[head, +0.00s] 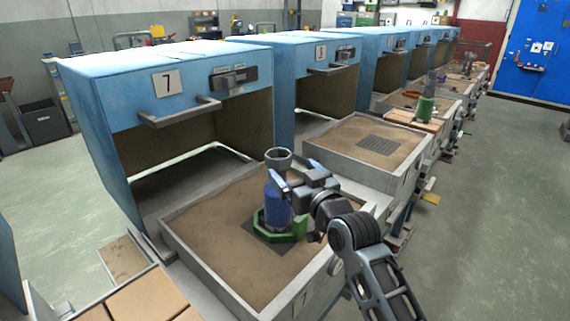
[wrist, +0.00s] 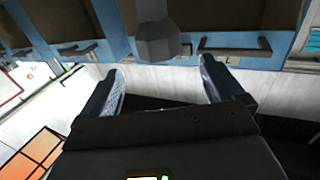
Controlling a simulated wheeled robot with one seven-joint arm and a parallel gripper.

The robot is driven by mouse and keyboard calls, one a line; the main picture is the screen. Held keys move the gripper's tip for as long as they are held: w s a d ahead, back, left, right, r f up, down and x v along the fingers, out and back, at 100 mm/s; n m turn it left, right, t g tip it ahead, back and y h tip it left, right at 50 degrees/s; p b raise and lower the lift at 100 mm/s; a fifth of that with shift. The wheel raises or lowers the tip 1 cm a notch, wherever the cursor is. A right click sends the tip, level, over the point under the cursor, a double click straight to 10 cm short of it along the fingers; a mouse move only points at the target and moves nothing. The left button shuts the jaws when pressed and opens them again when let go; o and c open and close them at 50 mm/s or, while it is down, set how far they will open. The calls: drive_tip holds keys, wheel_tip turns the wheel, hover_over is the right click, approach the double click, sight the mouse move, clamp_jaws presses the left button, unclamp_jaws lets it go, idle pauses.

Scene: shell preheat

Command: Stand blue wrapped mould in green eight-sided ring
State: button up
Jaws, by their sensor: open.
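The blue wrapped mould (head: 276,212) stands about upright on the sand bed in the head view, with a grey cup (head: 278,158) at its top. Its lower end is inside the green eight-sided ring (head: 262,233), which shows around its base. My gripper (head: 281,187) is at the mould's upper part, just below the cup, and hides some of it. Whether the fingers touch it is unclear. In the wrist view the jaws (wrist: 160,72) are open, with no blue body visible between them. A grey faceted piece (wrist: 157,38) shows beyond the fingertips, perhaps the cup.
The ring sits on a dark grate (head: 254,238) in a sand-filled tray (head: 200,270). The blue oven marked 7 (head: 140,105) stands open behind it. A neighbouring tray (head: 340,155) holds only a grate. A green object (head: 426,108) stands on a farther bench.

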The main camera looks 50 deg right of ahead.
drive_tip(key=shift+v, duration=1.6)
drive_tip(key=s+a+f+n+y, duration=0.1)
drive_tip(key=s+a+f+y, duration=0.1)
drive_tip(key=s+a+f, duration=0.35)
drive_tip(key=s+a+f+n+y, duration=0.1)
drive_tip(key=s+a+f, duration=0.2)
drive_tip(key=s+a, duration=0.55)
drive_tip(key=s+a+r+n+g+y, duration=0.1)
drive_tip(key=s+a, duration=0.2)
drive_tip(key=s, duration=0.7)
drive_tip(key=s+a+r+n+g+y, duration=0.1)
drive_tip(key=s+a, duration=0.3)
drive_tip(key=s, duration=0.7)
drive_tip(key=shift+r+y, duration=0.7)
drive_tip(key=shift+r, duration=0.15)
drive_tip(key=shift+s+a, duration=0.1)
drive_tip(key=shift+a, duration=0.1)
